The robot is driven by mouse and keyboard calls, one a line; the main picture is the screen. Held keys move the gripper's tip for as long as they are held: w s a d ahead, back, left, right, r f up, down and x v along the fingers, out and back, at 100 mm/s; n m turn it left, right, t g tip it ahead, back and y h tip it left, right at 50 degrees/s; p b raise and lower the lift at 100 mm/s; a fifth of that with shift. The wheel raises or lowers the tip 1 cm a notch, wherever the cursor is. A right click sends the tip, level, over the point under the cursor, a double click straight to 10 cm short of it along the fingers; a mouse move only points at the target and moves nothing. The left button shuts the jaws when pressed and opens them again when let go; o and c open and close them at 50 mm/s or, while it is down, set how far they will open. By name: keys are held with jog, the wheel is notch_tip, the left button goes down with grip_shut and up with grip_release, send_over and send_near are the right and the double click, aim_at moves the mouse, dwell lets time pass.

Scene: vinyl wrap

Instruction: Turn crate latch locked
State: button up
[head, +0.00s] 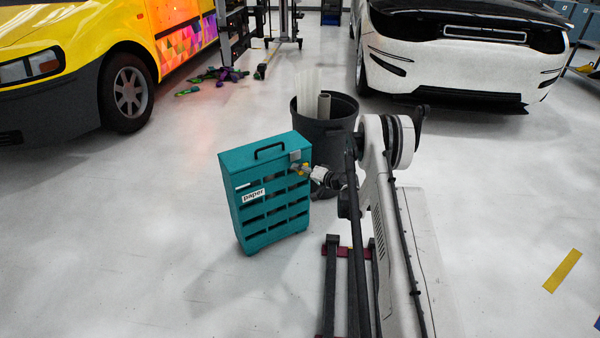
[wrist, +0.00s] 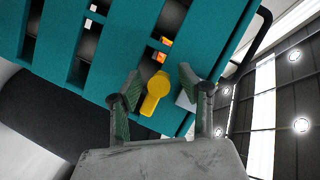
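A teal slatted crate (head: 247,217) with a "paper" label (head: 253,197) stands upright on the floor. A yellow latch (head: 305,167) is on its upper right side; in the wrist view the latch (wrist: 152,103) has a round head and a short arm slanting down-left. My gripper (head: 311,171) is at the latch. In the wrist view its two green-padded fingers (wrist: 159,75) are apart, one on each side of the latch, with visible gaps. A pale plate (wrist: 184,101) lies beside the latch, partly behind the right finger.
A dark bin (head: 338,128) with pale rolls stands right behind the crate. The crate has a black carry handle (head: 270,150) on top. A yellow vehicle (head: 70,55) and a white car (head: 460,60) stand behind. The floor left of the crate is clear.

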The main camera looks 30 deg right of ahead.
grip_shut()
dwell(0.5)
jog(key=n+h, duration=0.2)
jog(key=n, duration=0.1)
jog(key=shift+d+g, duration=0.1)
jog(key=shift+g, duration=0.2)
jog(key=n+h, duration=0.2)
jog(key=n, duration=0.1)
jog(key=n+h, duration=0.2)
jog(key=n, duration=0.1)
jog(key=shift+n+h, duration=1.3)
jog(key=shift+n, duration=0.4)
